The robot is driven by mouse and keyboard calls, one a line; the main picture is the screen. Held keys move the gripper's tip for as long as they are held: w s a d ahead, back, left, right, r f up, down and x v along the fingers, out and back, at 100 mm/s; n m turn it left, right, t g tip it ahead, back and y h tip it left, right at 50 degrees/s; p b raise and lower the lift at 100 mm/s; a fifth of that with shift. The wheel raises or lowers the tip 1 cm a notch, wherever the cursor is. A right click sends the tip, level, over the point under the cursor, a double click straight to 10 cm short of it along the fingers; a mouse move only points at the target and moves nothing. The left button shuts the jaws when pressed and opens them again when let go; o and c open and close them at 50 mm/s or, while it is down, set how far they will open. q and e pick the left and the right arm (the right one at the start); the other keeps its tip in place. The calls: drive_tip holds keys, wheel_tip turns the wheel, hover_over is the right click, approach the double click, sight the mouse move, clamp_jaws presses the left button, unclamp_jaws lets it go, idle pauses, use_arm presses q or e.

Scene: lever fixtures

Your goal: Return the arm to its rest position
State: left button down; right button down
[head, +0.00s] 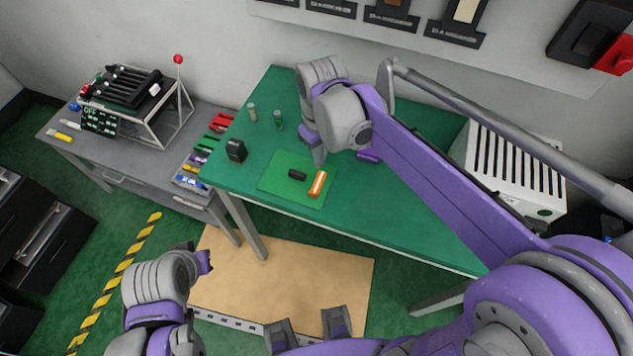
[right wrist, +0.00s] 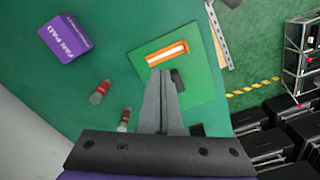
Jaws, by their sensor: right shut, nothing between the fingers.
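My right arm reaches in from the right in the head view, over the green table (head: 400,215). Its gripper (head: 319,158) points down just behind a light green mat (head: 275,186). In the right wrist view the fingers (right wrist: 162,76) are together with nothing between them. On the mat lie an orange block with a white stripe (head: 318,184) and a small black piece (head: 297,174). The fingertips overlap the mat in the wrist view; I cannot tell their height. My left arm is at the lower left of the head view, its fingers not clear.
Two small vials (head: 252,113) (head: 278,121), a black block (head: 236,150) and a purple box (right wrist: 65,38) stand on the table. A white slatted unit (head: 510,165) stands right. A red-knobbed lever (head: 179,60) rises from a fixture on the grey side table (head: 130,150).

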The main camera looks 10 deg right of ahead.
drive_tip(key=shift+s+d, duration=0.1)
idle(0.5)
drive_tip(key=s+d+f+m+t, duration=0.1)
drive_tip(key=s+d, duration=0.1)
drive_tip(key=s, duration=0.2)
drive_tip(key=s+d+f+m+t, duration=0.1)
drive_tip(key=s+d+m+t, duration=0.1)
drive_tip(key=s, duration=0.3)
drive_tip(key=s+d+f+m+t, duration=0.1)
drive_tip(key=s+d+m+t, duration=0.1)
drive_tip(key=s, duration=0.2)
drive_tip(key=shift+s+d+f+p, duration=0.1)
drive_tip(key=shift+s+f+p, duration=0.1)
drive_tip(key=shift+p, duration=0.2)
drive_tip(key=shift+s+d+f, duration=0.15)
drive_tip(key=shift+s+f, duration=0.05)
drive_tip(key=shift+s, duration=0.1)
drive_tip(key=shift+w, duration=0.1)
